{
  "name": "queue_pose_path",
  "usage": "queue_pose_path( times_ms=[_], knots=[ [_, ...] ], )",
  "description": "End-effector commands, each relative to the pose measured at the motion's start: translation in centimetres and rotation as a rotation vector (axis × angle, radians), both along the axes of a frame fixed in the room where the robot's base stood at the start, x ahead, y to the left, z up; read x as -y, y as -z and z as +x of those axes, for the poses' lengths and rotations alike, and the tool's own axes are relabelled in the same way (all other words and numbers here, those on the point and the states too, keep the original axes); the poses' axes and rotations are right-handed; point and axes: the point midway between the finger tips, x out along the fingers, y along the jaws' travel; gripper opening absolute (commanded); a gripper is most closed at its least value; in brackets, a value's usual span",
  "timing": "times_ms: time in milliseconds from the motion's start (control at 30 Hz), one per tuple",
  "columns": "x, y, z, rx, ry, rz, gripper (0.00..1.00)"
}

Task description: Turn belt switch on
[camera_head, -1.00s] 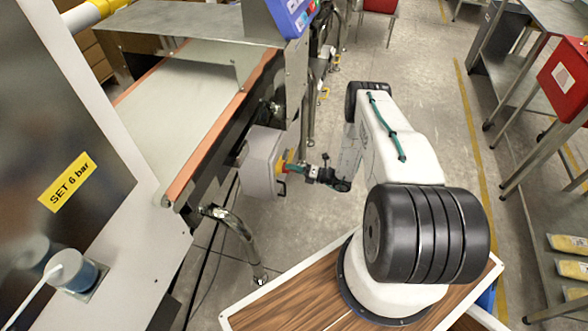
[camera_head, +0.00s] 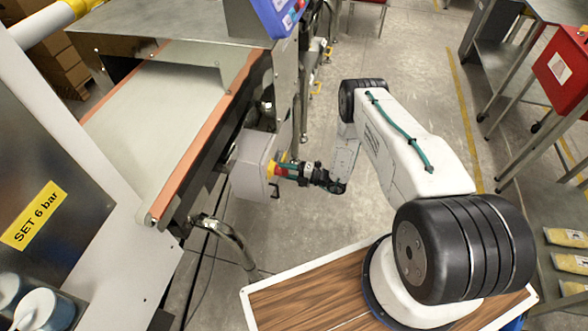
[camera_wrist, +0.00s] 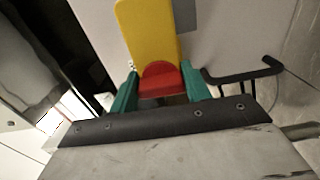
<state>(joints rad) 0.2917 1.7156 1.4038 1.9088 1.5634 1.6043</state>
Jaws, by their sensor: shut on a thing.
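The belt switch is a red knob (camera_wrist: 160,80) on a yellow plate (camera_wrist: 150,35), mounted on a grey box (camera_head: 252,168) at the side of the conveyor. In the head view the red and yellow of the switch (camera_head: 277,169) show small at the box's face. My gripper (camera_wrist: 160,92) has green fingers on both sides of the red knob and is shut on it. In the head view my gripper (camera_head: 288,171) reaches the box from the right. The knob's lower part is hidden behind the gripper's dark bar.
The conveyor belt (camera_head: 160,115) with orange edges runs beside the box. A black bracket (camera_wrist: 245,80) sticks out close to the right finger. A bent metal leg (camera_head: 228,237) stands below the belt. Open floor (camera_head: 400,60) lies beyond my arm.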

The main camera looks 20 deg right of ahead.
Motion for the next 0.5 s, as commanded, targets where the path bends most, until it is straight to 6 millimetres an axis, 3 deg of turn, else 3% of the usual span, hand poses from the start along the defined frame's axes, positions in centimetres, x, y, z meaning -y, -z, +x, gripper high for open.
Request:
queue_pose_path(
  times_ms=[333,367,433,500],
  knots=[
    [-0.14,-0.01,0.0,-0.003,-0.003,0.002,0.06],
    [-0.13,-0.01,-0.01,-0.003,-0.003,0.002,0.5],
    [-0.11,-0.01,0.0,-0.003,-0.003,0.002,0.69],
    [-0.1,0.0,-0.02,-0.002,-0.002,0.002,0.69]
  ],
)
